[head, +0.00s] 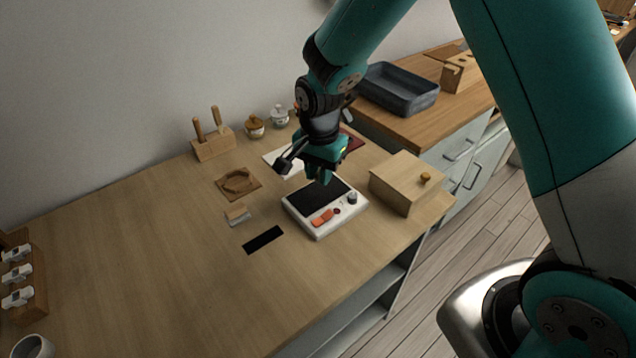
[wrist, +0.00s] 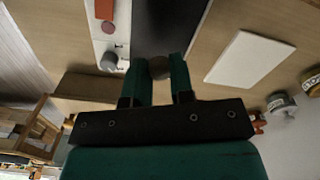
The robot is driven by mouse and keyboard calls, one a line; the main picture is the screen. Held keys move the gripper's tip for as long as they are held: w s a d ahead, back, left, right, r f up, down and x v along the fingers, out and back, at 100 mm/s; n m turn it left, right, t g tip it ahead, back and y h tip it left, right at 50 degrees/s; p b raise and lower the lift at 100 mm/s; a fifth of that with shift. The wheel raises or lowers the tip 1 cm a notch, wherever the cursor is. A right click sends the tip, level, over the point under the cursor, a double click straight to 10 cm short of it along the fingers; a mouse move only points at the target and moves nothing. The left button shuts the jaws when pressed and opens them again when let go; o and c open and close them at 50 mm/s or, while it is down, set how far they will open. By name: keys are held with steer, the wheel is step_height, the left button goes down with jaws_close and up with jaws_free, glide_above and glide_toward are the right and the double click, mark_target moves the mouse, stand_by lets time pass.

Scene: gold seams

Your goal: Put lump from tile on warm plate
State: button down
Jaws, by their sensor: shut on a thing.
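My gripper (head: 322,178) is shut on a small brown lump (wrist: 160,68), which shows between the fingertips in the wrist view. In the head view I cannot make the lump out. The warm plate (head: 326,194), a white box with a black top, an orange-red switch and a dark knob, stands on the table; my gripper is above its far edge. The plate's black top also shows in the wrist view (wrist: 175,25). The white tile (head: 273,157) lies behind the plate, partly hidden by my gripper; it appears bare in the wrist view (wrist: 250,60).
A wooden box with a knob (head: 408,180) stands right of the plate. Two small lidded pots (head: 255,127) stand at the back. The left table middle is clear.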

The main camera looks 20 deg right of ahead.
mark_target(319, 193)
steer(key=shift+f, duration=1.8)
steer(key=shift+f, duration=0.15)
steer(key=c, duration=1)
jaws_free()
